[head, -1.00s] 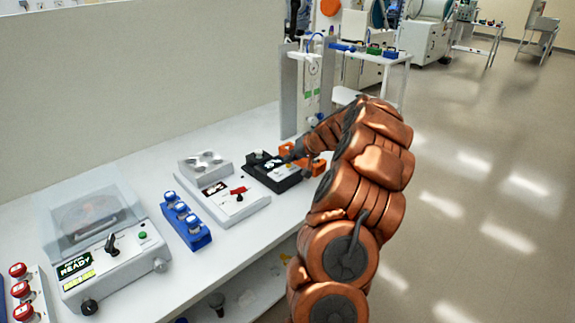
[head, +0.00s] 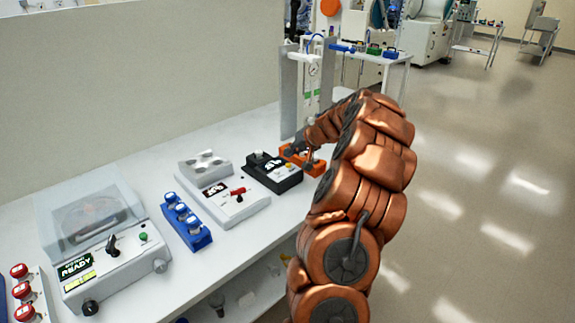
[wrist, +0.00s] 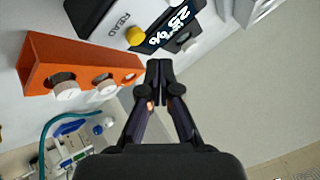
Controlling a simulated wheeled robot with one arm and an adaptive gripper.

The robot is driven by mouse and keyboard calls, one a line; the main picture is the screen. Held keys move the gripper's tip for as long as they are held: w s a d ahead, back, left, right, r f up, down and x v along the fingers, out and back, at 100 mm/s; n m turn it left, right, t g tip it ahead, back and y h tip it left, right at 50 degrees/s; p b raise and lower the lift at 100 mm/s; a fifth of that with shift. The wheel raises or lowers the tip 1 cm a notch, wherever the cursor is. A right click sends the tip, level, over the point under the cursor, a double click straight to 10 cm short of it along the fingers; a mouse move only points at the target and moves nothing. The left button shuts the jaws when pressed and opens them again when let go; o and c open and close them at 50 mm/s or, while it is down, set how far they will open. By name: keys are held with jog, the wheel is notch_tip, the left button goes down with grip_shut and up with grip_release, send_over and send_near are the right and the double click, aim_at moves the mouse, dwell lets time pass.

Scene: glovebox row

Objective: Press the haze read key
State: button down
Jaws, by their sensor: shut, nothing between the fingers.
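The haze meter is a black box (head: 274,172) on the white bench in the head view, with a small lit display. In the wrist view its dark display (wrist: 172,28) shows light characters, upside down and not clearly legible. Beside the display is the round yellow read key (wrist: 135,36), next to the printed word READ. My gripper (wrist: 159,66) is shut and empty. Its fingertips appear below and right of the key in the wrist view, apart from it. In the head view my gripper (head: 292,152) is by the orange rack, off the meter's right end.
The orange rack (wrist: 38,62) with several white-capped vials lies close beside my fingers. A grey-white instrument (head: 238,208) with a red lever, a blue rack (head: 198,236) and a lidded machine (head: 118,265) stand to the left. A tall grey stand (head: 288,95) rises behind.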

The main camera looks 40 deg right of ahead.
aim_at(290, 165)
jog(key=shift+r+p, duration=0.4)
jog(key=shift+r, duration=1.45)
